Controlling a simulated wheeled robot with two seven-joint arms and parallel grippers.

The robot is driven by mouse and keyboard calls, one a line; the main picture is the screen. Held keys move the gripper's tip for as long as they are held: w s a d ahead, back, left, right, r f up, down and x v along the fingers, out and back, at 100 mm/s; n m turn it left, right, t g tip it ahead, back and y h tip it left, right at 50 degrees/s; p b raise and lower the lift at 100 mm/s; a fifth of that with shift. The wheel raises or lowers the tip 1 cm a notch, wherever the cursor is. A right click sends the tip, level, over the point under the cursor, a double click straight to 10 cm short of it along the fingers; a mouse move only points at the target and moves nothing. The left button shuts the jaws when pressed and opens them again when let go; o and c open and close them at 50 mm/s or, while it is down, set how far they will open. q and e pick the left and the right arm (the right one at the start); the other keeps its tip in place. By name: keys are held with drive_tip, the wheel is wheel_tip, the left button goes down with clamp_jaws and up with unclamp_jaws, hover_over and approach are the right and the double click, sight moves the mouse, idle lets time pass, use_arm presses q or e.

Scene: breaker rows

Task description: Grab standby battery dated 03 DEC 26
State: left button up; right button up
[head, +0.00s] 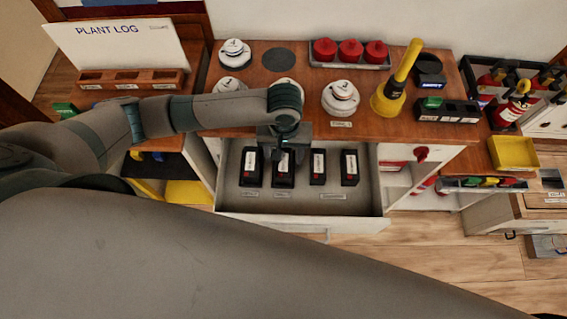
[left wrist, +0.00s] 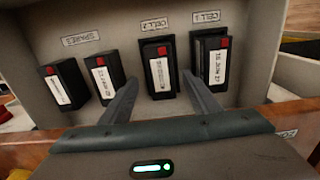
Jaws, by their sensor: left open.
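Several black batteries with white date labels and red marks stand in a row in an open drawer (head: 240,207). In the left wrist view one battery (left wrist: 210,65) is by the CELL 1 tag, one (left wrist: 162,77) is by CELL 2, and two, an inner one (left wrist: 103,77) and an outer one (left wrist: 60,84), are by SPARES. The dates are too small to read surely. My left gripper (head: 284,153) is open and empty above the second battery from the left. Its fingertips (left wrist: 160,86) straddle the CELL 2 battery in the wrist picture; contact cannot be told. My right gripper is out of view.
The wooden counter (head: 300,115) behind the drawer holds white round detectors (head: 340,97), a tray of red domes (head: 350,50) and a yellow plunger-like tool (head: 395,85). A yellow bin (head: 513,153) is at right. The drawer walls stand close around the batteries.

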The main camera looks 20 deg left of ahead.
sight(283, 162)
use_arm(q)
drive_tip(key=shift+s+f, duration=0.1)
drive_tip(key=shift+f, duration=1.5)
drive_tip(key=shift+r, duration=0.1)
clamp_jaws()
drive_tip(key=shift+r, duration=0.1)
drive_tip(key=shift+r, duration=0.6)
wheel_tip(283, 162, up, 2)
drive_tip(key=shift+r+b, duration=0.25)
drive_tip(key=shift+b, duration=0.15)
drive_tip(key=s+d+r+b, duration=0.1)
drive_tip(key=s+d+r, duration=0.1)
drive_tip(key=d+r, duration=0.5)
drive_tip(key=d, duration=0.4)
drive_tip(key=shift+s+d+b, duration=0.15)
drive_tip(key=shift+s+b, duration=0.15)
drive_tip(key=shift+b, duration=0.1)
